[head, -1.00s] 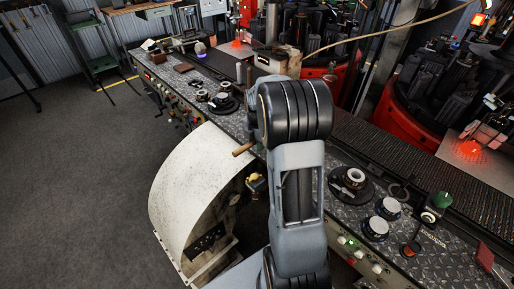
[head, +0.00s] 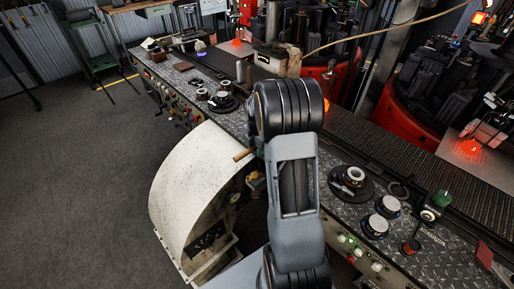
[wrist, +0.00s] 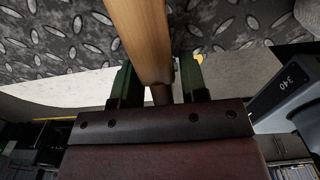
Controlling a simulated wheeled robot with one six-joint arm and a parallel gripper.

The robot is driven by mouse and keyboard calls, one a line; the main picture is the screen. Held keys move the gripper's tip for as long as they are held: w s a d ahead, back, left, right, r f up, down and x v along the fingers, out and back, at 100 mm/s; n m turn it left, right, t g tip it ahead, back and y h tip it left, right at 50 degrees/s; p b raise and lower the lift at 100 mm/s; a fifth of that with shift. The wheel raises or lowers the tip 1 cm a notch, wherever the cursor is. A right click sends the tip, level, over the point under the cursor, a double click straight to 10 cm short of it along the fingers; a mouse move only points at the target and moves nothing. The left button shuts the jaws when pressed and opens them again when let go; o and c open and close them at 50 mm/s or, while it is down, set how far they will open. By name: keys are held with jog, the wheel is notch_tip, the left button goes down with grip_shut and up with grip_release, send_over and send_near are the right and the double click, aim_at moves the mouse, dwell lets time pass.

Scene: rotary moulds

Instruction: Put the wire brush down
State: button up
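The wire brush shows as a light wooden handle (wrist: 145,38) running up between the green fingers of my gripper (wrist: 160,75) in the wrist view. The fingers are closed about the handle. In the head view a short end of the wooden handle (head: 243,154) sticks out to the left of my arm, near the bench edge above the white curved cover. The bristles cannot be seen. My arm hides the gripper in the head view. Patterned metal plate fills the top of the wrist view; I cannot tell whether the brush touches it.
The tread-plate bench (head: 343,157) carries dark round bases with dials (head: 353,177), a green-topped knob (head: 440,199) and a red-handled item (head: 484,255). A white curved cover (head: 185,185) stands in front. Red rotary machines (head: 410,120) stand behind. Grey floor (head: 70,190) is clear at left.

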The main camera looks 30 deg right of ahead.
jog(key=shift+o, duration=1.3)
notch_tip(320, 180, up, 12)
jog(key=shift+f, duration=0.25)
jog(key=s+a+r+m+t, duration=0.2)
jog(key=s+a+m+t, duration=0.2)
jog(key=s+a+m, duration=1.2)
jog(key=shift+s+a+r+m, duration=0.35)
jog(key=shift+a+m, duration=0.4)
jog(key=shift+m, duration=1.25)
